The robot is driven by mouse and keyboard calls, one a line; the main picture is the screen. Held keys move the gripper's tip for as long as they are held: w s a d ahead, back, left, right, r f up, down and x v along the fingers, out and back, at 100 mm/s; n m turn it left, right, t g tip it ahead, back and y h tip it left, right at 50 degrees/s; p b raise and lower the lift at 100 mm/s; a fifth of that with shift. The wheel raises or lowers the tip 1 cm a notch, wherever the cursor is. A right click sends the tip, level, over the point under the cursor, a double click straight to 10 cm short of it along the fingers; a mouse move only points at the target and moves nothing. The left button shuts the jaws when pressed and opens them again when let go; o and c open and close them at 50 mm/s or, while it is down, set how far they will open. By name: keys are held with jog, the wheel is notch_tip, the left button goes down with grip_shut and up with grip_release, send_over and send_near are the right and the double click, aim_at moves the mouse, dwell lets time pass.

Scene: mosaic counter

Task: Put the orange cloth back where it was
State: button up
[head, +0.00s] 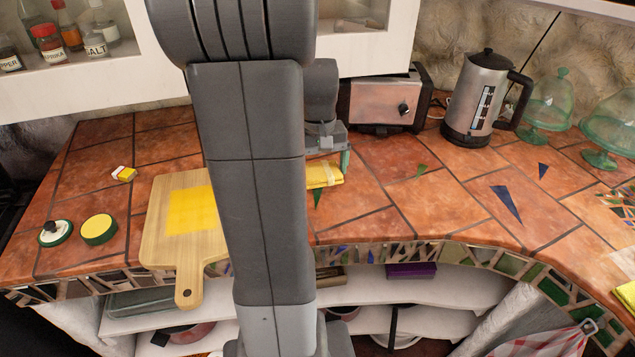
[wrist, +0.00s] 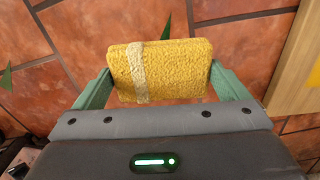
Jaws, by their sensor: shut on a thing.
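The orange cloth (wrist: 180,68) is a folded, yellow-orange terry piece with a paler band near its left end in the wrist view. My gripper (wrist: 160,78) is shut on it, one green finger at each end. In the head view the cloth (head: 324,176) shows just right of my arm, below my gripper (head: 328,152), partly hidden by the arm. I cannot tell whether it touches the counter. A flat yellow square (head: 191,210) lies on the wooden cutting board (head: 165,246), left of my arm; the board's edge also shows at right in the wrist view (wrist: 292,75).
A toaster (head: 383,101) and a kettle (head: 480,100) stand at the back, with green glass stands (head: 548,100) farther right. Two round lids (head: 99,229) and a small yellow-and-white item (head: 124,174) lie at left. The tiled counter (head: 420,205) is mostly clear right of the cloth.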

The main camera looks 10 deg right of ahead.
aim_at(318, 194)
jog(key=shift+f, duration=2.4)
jog(key=shift+f, duration=0.15)
jog(key=o, duration=0.7)
jog(key=shift+o, duration=0.2)
notch_tip(318, 194, up, 12)
jog(key=shift+r+p, duration=0.2)
jog(key=shift+p, duration=0.1)
